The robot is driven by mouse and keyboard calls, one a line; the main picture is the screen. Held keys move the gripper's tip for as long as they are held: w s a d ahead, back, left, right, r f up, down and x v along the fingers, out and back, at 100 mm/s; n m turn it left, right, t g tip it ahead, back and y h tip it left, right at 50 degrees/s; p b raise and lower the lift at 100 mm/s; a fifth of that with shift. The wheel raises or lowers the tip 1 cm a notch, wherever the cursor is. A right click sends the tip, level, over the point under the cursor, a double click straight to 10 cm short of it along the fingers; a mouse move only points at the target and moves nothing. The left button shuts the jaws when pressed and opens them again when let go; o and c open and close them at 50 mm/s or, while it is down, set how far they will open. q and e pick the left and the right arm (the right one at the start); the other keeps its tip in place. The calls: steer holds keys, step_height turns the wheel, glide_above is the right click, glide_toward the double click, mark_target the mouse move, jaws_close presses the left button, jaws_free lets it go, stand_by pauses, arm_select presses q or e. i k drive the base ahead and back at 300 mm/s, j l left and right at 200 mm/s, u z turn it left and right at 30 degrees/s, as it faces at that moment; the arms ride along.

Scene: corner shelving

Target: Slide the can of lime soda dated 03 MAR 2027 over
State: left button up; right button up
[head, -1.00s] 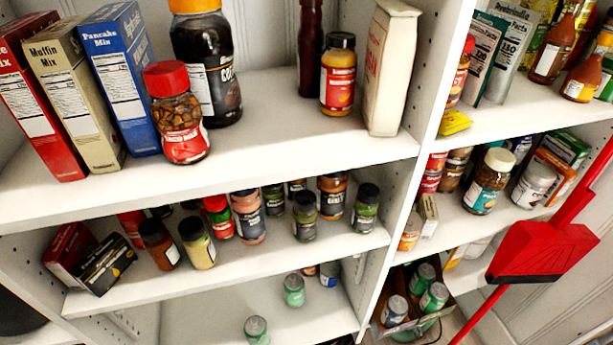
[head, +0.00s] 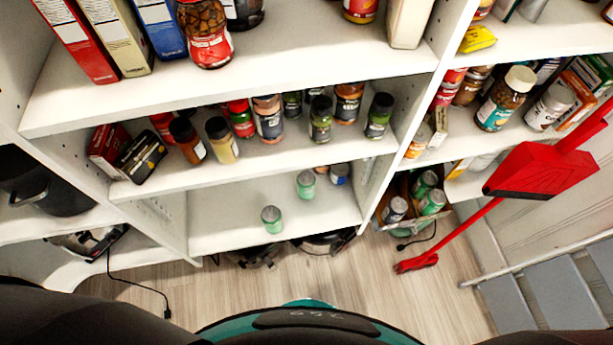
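Two small green cans with grey tops stand upright on the lower shelf (head: 225,225): a front can (head: 271,221) near the shelf's front edge and a second can (head: 306,185) behind it to the right. A blue can (head: 339,174) stands farther right, near the side panel. More cans, some green (head: 432,203) and one dark with a grey top (head: 394,210), sit in an open box (head: 410,228) right of the panel. No date can be read on any can. Neither gripper is in view.
The shelf above holds several spice jars (head: 222,142) and small boxes (head: 142,157). A red dustpan (head: 540,170) with a red-handled broom (head: 415,263) leans at the right. Grey steps (head: 560,297) stand at lower right. The lower shelf's left part is clear.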

mark_target(305, 179)
steer(key=k+l, duration=0.25)
steer(key=l, duration=0.2)
steer(key=k+l, duration=0.2)
steer(key=l, duration=0.25)
steer(key=k+l+u, duration=0.1)
steer(key=k+l, duration=0.15)
steer(key=l, duration=0.2)
